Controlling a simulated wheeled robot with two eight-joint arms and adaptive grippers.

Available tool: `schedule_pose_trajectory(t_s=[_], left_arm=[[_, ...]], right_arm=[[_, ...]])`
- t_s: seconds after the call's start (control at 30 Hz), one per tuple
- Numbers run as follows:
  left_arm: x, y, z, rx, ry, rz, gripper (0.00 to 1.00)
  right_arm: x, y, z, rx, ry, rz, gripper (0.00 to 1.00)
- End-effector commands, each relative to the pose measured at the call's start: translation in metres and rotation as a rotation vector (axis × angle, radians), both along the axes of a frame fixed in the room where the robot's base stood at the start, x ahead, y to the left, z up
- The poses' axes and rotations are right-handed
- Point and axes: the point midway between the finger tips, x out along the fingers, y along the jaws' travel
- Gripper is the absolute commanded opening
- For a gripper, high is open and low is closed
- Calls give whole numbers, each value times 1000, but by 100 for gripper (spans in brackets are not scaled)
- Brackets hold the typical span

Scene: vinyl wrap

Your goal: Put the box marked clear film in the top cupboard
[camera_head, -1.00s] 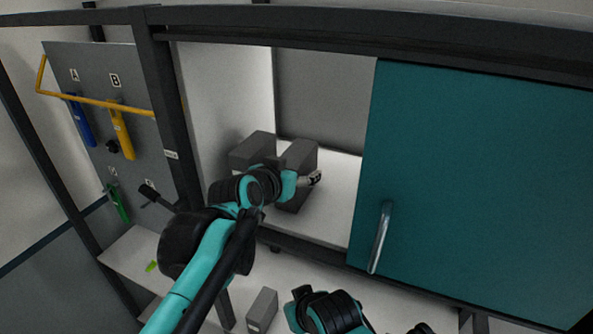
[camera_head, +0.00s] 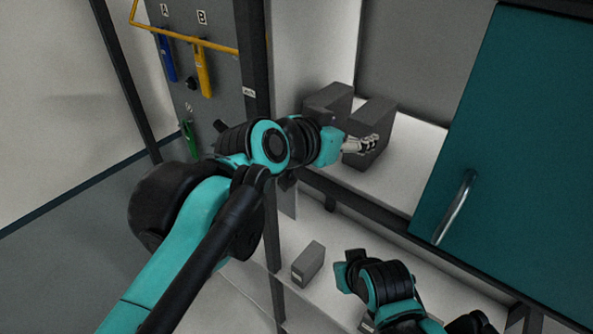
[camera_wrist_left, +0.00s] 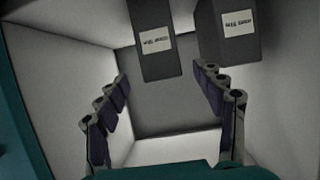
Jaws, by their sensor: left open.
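Two dark grey boxes stand side by side in the open left part of the top cupboard (camera_head: 408,178): a left box (camera_head: 328,98) and a right box (camera_head: 372,115). A third grey box (camera_head: 308,263) stands on the lower surface. My left gripper (camera_head: 362,146) is open and empty, in front of the right cupboard box in the head view. The left wrist view shows two boxes with upside-down white labels, one (camera_wrist_left: 153,62) between the open fingers in the picture and one (camera_wrist_left: 232,50) to its right. The label print is too blurred to read surely. My right gripper's fingers do not show.
A teal sliding door (camera_head: 520,130) with a metal handle (camera_head: 455,207) closes the cupboard's right part. A dark frame post (camera_head: 255,90) stands left of the opening. A tool panel (camera_head: 225,85) with a yellow rail is further left.

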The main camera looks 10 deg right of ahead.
Motion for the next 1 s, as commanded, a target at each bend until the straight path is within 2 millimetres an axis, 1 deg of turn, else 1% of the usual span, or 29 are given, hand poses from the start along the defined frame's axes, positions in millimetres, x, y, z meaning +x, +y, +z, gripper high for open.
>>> schedule_pose_trajectory(t_s=[0.17, 0.23, 0.27, 0.37, 0.4, 0.47, 0.5, 0.57, 0.6, 0.67, 0.7, 0.8, 0.83, 0.9, 1.0], left_arm=[[0, 1, 0, 1, 0, 1, 68], [1, 8, -5, 6, 8, 13, 68], [2, 16, -11, 12, 16, 26, 68], [6, 61, -45, 49, 69, 102, 68], [5, 88, -66, 70, 102, 150, 68], [1, 133, -102, 104, 161, 236, 68], [-4, 164, -127, 125, 204, 300, 68], [-16, 210, -165, 156, 269, 401, 68], [-26, 238, -188, 173, 310, 468, 68], [-42, 275, -221, 195, 369, 565, 68], [-54, 297, -240, 207, 403, 624, 68], [-79, 337, -276, 228, 471, 745, 68], [-85, 345, -283, 230, 485, 774, 68], [-95, 358, -296, 237, 509, 819, 68], [-101, 366, -303, 241, 524, 845, 68]], right_arm=[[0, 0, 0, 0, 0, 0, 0], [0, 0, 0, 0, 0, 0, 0], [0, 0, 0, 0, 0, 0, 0], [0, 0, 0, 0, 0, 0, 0], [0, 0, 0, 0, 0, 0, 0], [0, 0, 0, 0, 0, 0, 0], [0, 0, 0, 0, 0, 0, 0], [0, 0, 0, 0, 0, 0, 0], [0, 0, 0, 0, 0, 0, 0], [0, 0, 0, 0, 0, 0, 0], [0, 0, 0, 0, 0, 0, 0], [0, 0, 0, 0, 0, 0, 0], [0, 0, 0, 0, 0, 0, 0], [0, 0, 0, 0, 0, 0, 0], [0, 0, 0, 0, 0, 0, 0]])
